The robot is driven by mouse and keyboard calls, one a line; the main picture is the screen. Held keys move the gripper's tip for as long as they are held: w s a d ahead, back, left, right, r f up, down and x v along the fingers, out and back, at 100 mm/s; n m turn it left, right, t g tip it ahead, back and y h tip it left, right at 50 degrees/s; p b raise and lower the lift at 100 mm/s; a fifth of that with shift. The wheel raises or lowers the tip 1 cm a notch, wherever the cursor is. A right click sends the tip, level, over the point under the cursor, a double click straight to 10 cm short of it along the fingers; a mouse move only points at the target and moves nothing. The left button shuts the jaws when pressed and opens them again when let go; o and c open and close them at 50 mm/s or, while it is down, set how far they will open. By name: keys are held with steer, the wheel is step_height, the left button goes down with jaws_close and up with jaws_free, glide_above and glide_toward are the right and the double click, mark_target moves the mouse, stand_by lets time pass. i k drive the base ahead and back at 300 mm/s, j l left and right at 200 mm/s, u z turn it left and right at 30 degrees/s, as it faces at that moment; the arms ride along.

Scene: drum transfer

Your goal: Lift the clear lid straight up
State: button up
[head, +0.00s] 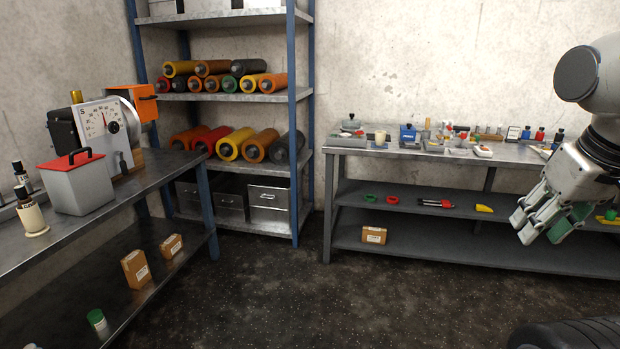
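I cannot make out a clear lid in the head view. My gripper (540,218) hangs at the right edge of the head view, in front of the right bench, with its fingers pointing down and left. Something green shows beside the fingers, and I cannot tell whether it is held or behind them. The finger gap is not plain from this angle. A grey box with a red lid (69,160) and a black handle stands on the left bench, far from my gripper.
The left bench (130,190) also bears a dial machine (104,122) and small bottles. A shelf unit (292,130) with coloured rollers stands at the back. The right bench (350,152) is crowded with small items on top. The dark floor (290,300) between the benches is clear.

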mark_target(351, 124)
steer(key=i+u, duration=0.15)
steer(key=i, duration=2.2)
steer(key=i+z, duration=0.15)
steer(key=i, duration=0.3)
steer(key=i+j+z, duration=0.15)
steer(key=i, duration=0.3)
steer(key=i+j+z, duration=0.15)
steer(key=i, duration=0.35)
steer(key=i+j+z, duration=0.15)
steer(key=i, duration=0.25)
